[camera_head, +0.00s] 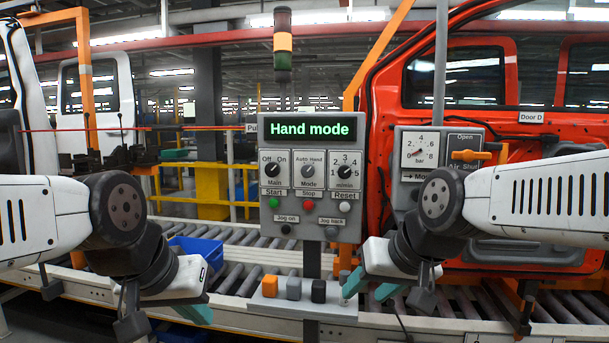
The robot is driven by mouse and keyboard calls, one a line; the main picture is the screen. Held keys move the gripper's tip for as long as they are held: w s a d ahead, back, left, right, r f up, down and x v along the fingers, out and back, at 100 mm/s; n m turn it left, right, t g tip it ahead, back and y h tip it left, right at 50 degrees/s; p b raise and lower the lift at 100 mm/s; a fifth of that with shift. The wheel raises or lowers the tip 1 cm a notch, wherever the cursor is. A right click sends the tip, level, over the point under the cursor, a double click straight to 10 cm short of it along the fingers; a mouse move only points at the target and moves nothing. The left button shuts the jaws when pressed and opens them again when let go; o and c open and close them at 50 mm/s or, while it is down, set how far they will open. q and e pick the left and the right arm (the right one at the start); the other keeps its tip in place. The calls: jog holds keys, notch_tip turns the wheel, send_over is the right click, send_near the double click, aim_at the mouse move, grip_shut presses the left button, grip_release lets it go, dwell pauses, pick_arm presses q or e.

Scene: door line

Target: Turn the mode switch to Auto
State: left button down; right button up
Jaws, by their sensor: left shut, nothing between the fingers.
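The mode switch (308,171) is the middle of three round knobs on the grey control panel (262,240), with "Auto Hand" above it and "Mode" below. The display (310,127) reads "Hand mode" in green. My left gripper (197,314) is shut and empty, low to the left of the panel. My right gripper (368,289) appears open and empty, low to the right of the panel, its teal fingertips apart. Neither gripper touches the switch.
The Main knob (271,169) and a speed knob (345,171) flank the switch; Start, Stop and Reset buttons sit below. Coloured blocks (293,288) stand on a ledge under the panel. An air box (424,149) and orange door (470,75) are at right. Space before the panel face is clear.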

aim_at(308, 173)
jog(key=shift+o, duration=0.7)
jog(key=w+a+f+m+t, duration=0.1)
jog(key=w+a+m+t, duration=0.1)
jog(key=w, duration=1.3)
jog(key=shift+y, duration=0.3)
jog(key=w+f+m+t+h, duration=0.2)
jog(key=w+t+h, duration=0.25)
jog(key=w, duration=1.05)
jog(key=w+a+r+n+t+h, duration=0.1)
jog(key=w+a+r+n+t, duration=0.1)
jog(key=a+r+t, duration=0.3)
jog(key=w+a+r+n+t+h, duration=0.15)
jog(key=r+t, duration=0.25)
jog(key=r, duration=0.4)
jog(key=shift+y, duration=0.5)
jog(key=x, duration=0.7)
jog(key=shift+w+a, duration=0.25)
jog(key=shift+w, duration=0.1)
jog(key=shift+f, duration=0.1)
grip_shut()
